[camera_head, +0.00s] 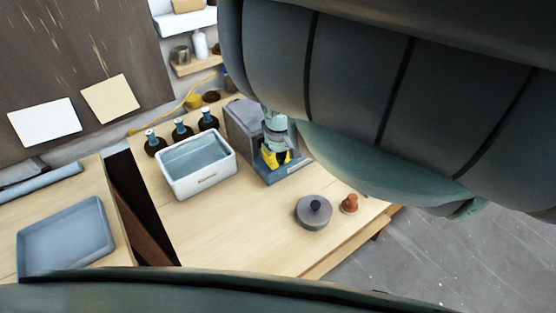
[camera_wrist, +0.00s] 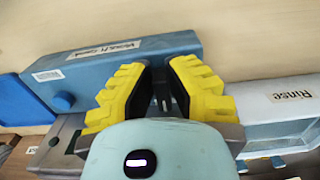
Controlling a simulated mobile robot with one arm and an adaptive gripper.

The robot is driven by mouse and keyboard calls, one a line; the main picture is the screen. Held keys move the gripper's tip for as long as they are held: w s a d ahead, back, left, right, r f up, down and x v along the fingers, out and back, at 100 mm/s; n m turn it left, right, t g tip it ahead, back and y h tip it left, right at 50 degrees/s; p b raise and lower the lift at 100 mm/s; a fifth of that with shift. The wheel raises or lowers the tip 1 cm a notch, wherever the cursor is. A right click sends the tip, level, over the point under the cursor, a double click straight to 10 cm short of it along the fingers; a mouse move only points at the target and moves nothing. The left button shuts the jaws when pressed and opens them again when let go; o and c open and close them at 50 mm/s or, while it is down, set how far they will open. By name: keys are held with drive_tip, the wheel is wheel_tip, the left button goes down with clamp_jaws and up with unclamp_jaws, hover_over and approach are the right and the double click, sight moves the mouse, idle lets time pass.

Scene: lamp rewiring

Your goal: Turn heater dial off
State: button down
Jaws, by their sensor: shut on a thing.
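The heater appears to be the blue-grey box (camera_head: 243,120) with a flat blue base (camera_head: 285,174) on the wooden bench. In the wrist view a blue-grey labelled housing (camera_wrist: 115,70) lies beyond my fingers, and a small round blue knob (camera_wrist: 62,102) shows to the left. My gripper (camera_head: 274,158) has yellow fingers and reaches down at the front of the box. In the wrist view my gripper (camera_wrist: 160,85) has its fingers closed in on something small at the housing, apparently the dial. The fingers hide most of it, so its setting cannot be read.
A white bin (camera_head: 200,184) of liquid, labelled Rinse in the wrist view (camera_wrist: 290,97), stands beside the heater. Several dark bottles (camera_head: 181,130) stand behind it. The bench front is clear.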

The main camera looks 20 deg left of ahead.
sight(280, 158)
idle(0.4)
drive_tip(key=c, duration=1)
unclamp_jaws()
drive_tip(key=shift+o, duration=0.2)
wheel_tip(280, 158, up, 5)
drive_tip(key=shift+w+d+r, duration=0.1)
drive_tip(key=shift+w, duration=0.05)
drive_tip(key=shift+r, duration=1.15)
drive_tip(key=shift+a, duration=0.2)
